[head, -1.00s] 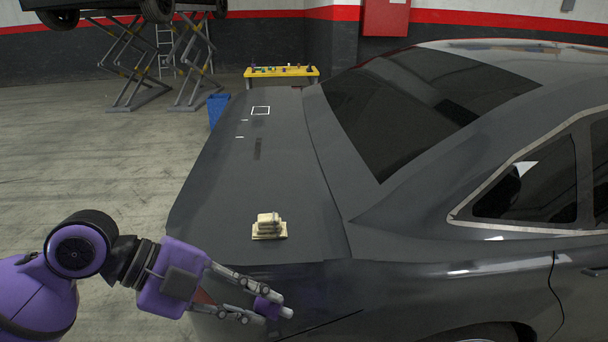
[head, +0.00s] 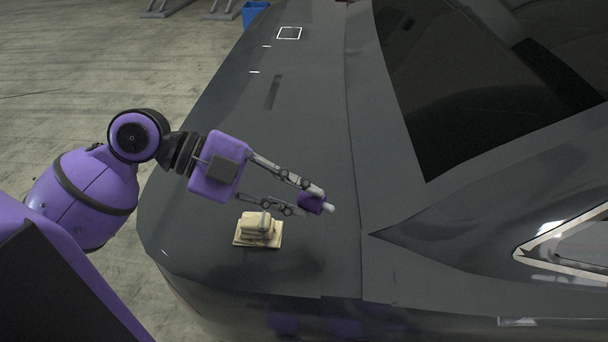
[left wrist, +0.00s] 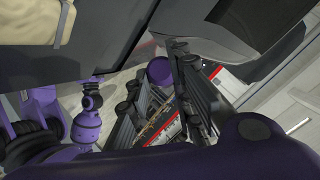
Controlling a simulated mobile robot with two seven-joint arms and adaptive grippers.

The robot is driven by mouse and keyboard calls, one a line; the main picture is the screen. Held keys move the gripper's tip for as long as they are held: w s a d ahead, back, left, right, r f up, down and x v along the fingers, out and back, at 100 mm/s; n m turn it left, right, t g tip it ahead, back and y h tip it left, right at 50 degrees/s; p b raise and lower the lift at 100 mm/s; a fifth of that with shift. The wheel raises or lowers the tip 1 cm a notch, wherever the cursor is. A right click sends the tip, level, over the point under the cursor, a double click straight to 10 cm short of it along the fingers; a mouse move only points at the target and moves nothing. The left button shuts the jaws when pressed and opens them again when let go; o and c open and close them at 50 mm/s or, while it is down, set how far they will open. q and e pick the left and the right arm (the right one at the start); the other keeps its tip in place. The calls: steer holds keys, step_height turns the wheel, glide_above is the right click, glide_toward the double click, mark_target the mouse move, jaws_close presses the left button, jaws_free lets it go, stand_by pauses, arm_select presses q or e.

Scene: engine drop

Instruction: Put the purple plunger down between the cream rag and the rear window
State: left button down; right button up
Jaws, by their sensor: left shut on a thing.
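The purple plunger (head: 314,204), with a pale tip, is held in my left gripper (head: 308,201). The gripper is shut on it, over the dark trunk lid (head: 230,120). The plunger appears to be above the lid; the exact gap is hard to tell. The cream rag (head: 258,229) lies folded on the lid, below and left of the plunger. The rear window (head: 470,90) is up and right of it. In the left wrist view the plunger's purple end (left wrist: 160,70) shows between the fingers, and the rag (left wrist: 40,22) is at top left. My right gripper is out of view.
The lid between the rag and the seam near the window is bare. A white square outline (head: 289,33) and a dark strip (head: 272,92) mark the lid farther back. A blue bin (head: 254,12) stands on the floor beyond the car.

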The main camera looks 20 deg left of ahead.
arm_select(q)
steer(key=b, duration=0.4)
glide_above(295, 241)
step_height(295, 241, down, 8)
steer(key=shift+r, duration=0.2)
steer(key=shift+f+b, duration=0.6)
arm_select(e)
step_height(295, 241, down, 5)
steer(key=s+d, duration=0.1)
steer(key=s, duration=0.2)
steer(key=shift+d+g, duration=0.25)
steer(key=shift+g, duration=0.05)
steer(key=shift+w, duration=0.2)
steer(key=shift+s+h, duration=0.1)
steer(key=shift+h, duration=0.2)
